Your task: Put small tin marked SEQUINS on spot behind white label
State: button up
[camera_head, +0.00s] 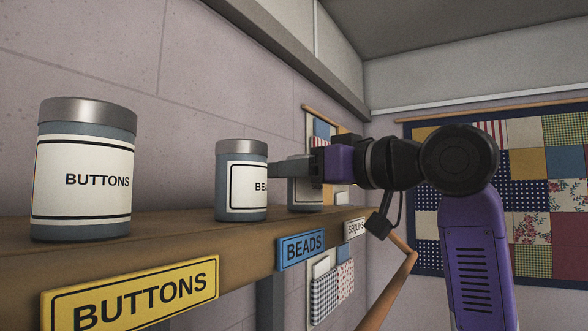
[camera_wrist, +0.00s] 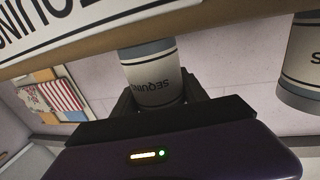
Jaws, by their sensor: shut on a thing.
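The small tin marked SEQUINS (camera_head: 306,196) is grey-blue with a pale label. In the head view it is partly hidden behind my gripper (camera_head: 292,170), to the right of the BEADS tin. In the wrist view the SEQUINS tin (camera_wrist: 152,72) appears upside down between the jaws of my gripper (camera_wrist: 158,98), which is shut on it. Its base is close to the shelf top, behind the white label (camera_head: 355,228) on the shelf's front edge. I cannot tell whether the base touches the shelf.
On the wooden shelf (camera_head: 180,239), the BEADS tin (camera_head: 241,180) stands close left of my gripper, and the large BUTTONS tin (camera_head: 84,170) farther left. Yellow BUTTONS (camera_head: 135,297) and blue BEADS (camera_head: 300,250) labels are on the front edge. A patchwork quilt (camera_head: 540,220) hangs at right.

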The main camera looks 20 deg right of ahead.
jog(key=shift+f, duration=0.15)
jog(key=o, duration=1.5)
jog(key=shift+r, duration=0.2)
jog(key=shift+s+d+f+b, duration=0.15)
jog(key=shift+s+d+b, duration=0.05)
jog(key=shift+s+b, duration=0.1)
jog(key=b+v, duration=0.4)
jog(key=v, duration=0.7)
jog(key=shift+s, duration=0.15)
jog(key=shift+s+d, duration=0.1)
